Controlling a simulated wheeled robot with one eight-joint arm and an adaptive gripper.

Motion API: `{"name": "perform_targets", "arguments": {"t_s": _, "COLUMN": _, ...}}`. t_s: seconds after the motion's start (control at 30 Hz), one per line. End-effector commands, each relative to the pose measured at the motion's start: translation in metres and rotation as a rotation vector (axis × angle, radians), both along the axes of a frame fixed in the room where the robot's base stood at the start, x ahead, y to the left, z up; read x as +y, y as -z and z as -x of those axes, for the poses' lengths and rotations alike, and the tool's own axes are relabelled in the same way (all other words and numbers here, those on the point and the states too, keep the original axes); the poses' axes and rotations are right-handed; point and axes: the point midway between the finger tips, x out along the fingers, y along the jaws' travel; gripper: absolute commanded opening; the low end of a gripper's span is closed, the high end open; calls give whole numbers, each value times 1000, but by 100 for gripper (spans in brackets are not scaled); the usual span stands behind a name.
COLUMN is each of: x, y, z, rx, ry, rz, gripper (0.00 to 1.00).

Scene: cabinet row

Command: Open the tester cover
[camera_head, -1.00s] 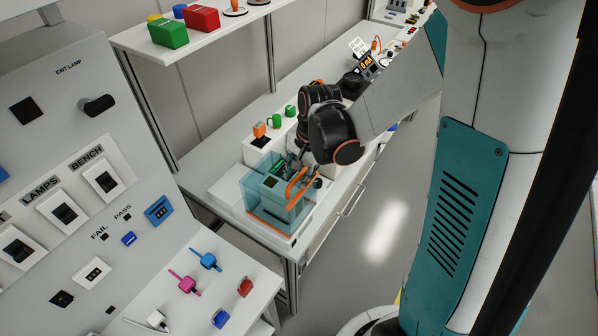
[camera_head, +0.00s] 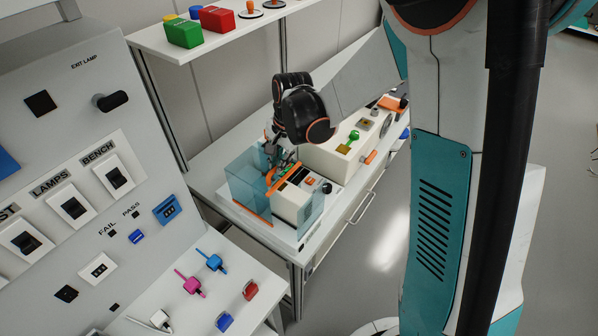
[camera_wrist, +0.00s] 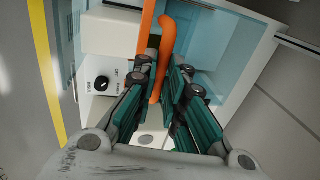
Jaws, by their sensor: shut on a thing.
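The tester (camera_head: 292,206) is a beige box with a black knob (camera_head: 327,188) on its front, standing on the bench. Its cover (camera_head: 245,178) is clear bluish with an orange handle (camera_head: 287,175); it stands raised and tilted, and part of the tester is bare. My gripper (camera_head: 272,160) is at the handle, above the tester. In the wrist view my gripper (camera_wrist: 166,78) has its fingers on both sides of the orange handle (camera_wrist: 167,38), shut on it. The knob (camera_wrist: 101,84) shows to the left there. My wrist hides part of the cover.
A switch panel (camera_head: 75,150) stands at the left, with a low shelf of small coloured parts (camera_head: 190,282) in front. A shelf with red and green boxes (camera_head: 217,19) is above the bench. Beige equipment (camera_head: 335,150) stands behind the tester. The floor at the right is free.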

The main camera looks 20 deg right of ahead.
Motion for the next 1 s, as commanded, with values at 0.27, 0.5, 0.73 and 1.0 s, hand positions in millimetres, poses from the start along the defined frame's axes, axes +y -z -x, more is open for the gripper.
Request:
{"name": "perform_targets", "arguments": {"t_s": 0.27, "x": 32, "y": 1, "z": -44, "rx": 1, "ry": -1, "rz": 1, "gripper": 0}}
{"name": "perform_targets", "arguments": {"t_s": 0.5, "x": 41, "y": 0, "z": -57, "rx": 1, "ry": 0, "rz": 1, "gripper": 0}}
{"name": "perform_targets", "arguments": {"t_s": 0.73, "x": 41, "y": 0, "z": -58, "rx": 1, "ry": 0, "rz": 1, "gripper": 0}}
{"name": "perform_targets", "arguments": {"t_s": 1.0, "x": 41, "y": 0, "z": -57, "rx": 1, "ry": 0, "rz": 1, "gripper": 31}}
